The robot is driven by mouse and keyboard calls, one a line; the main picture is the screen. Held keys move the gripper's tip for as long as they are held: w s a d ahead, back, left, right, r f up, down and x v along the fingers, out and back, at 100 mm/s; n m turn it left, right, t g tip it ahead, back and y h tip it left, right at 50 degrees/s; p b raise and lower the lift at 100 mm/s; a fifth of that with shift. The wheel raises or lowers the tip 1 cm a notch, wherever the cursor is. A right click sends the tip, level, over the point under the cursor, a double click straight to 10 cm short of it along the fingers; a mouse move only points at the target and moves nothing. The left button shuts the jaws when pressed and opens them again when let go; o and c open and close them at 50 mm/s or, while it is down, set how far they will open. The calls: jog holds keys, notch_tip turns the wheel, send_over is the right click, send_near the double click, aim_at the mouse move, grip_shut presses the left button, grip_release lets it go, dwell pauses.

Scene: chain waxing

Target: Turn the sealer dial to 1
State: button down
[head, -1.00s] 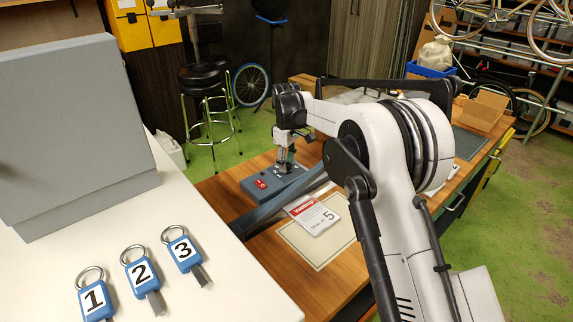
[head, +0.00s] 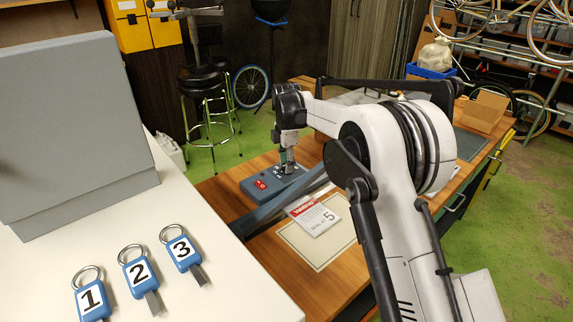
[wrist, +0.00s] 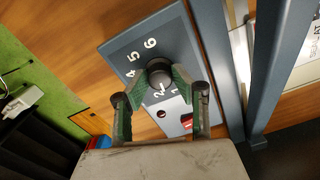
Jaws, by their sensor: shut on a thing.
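The sealer's blue-grey control panel (head: 250,188) lies on the wooden workbench and also shows in the wrist view (wrist: 124,50). Its round dark dial (wrist: 159,66) sits inside a ring of white numbers; 1, 2, 4, 5 and 6 show, while 3 seems hidden by a finger. My gripper (wrist: 161,76) is shut on the dial, one green-padded finger on either side. The 2 and 1 lie between the fingers, on the near side of the dial. I cannot tell clearly where the dial's mark points. In the head view my gripper (head: 289,166) reaches down to the panel.
A red switch (wrist: 187,121) is on the panel near the right finger. The sealer's long bar (wrist: 218,60) runs beside the panel. A card reading "SEAL AT 5" (head: 313,216) lies on a pale mat (head: 306,250). Numbered blue tags (head: 138,272) lie on the white table.

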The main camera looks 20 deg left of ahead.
jog(key=shift+n, duration=1.7)
jog(key=c, duration=1.4)
grip_release()
notch_tip(320, 180, up, 12)
jog(key=shift+d+r, duration=0.1)
